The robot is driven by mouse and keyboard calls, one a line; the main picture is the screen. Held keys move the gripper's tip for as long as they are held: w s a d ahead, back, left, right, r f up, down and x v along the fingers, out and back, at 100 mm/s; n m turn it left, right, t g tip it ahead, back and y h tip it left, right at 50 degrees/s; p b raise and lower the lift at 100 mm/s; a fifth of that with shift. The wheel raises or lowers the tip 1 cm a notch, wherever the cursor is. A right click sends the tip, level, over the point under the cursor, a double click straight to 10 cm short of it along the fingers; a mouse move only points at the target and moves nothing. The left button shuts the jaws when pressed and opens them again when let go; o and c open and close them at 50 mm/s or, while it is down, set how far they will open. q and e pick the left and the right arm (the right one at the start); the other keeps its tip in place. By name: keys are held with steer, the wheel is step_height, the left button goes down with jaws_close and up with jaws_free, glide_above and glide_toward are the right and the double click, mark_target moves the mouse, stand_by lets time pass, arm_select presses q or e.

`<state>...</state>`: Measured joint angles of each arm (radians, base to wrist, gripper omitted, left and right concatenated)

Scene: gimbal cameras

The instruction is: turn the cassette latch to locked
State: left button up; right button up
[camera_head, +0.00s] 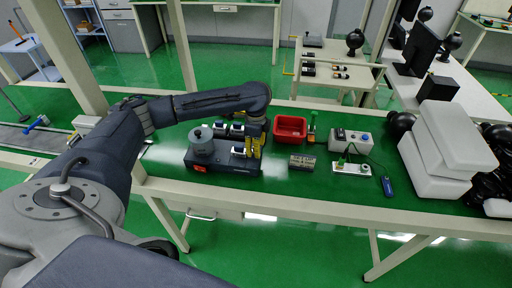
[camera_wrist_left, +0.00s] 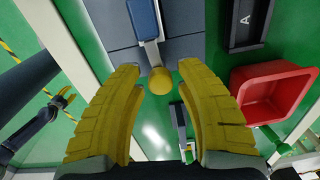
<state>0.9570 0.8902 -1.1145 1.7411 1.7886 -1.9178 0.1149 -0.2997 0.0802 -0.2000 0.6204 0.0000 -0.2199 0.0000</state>
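The device with the dark base (camera_head: 238,163) stands on the green bench in the head view, with a grey round part (camera_head: 201,141) on its left. In the left wrist view a small lever with a yellow ball knob (camera_wrist_left: 160,81), a metal stem (camera_wrist_left: 152,53) and a blue block (camera_wrist_left: 143,18) sits on the grey body (camera_wrist_left: 110,20); it may be the latch. My left gripper (camera_head: 254,148) is over the device's right part. In the left wrist view its yellow fingers (camera_wrist_left: 160,84) are open, with the knob showing between the tips; contact cannot be told. My right gripper is not identifiable.
A red bin (camera_head: 290,130) stands right of the device. A small labelled block (camera_head: 302,162), a control box (camera_head: 351,141) and a blue-handled item (camera_head: 387,186) lie farther right. A bulky white object (camera_head: 435,150) fills the right end. The front bench strip is clear.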

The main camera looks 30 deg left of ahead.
arm_select(q)
jaws_close()
steer(key=shift+m, duration=0.5)
steer(key=shift+o, duration=1.7)
jaws_free()
step_height(320, 180, up, 12)
steer(key=shift+s, duration=0.2)
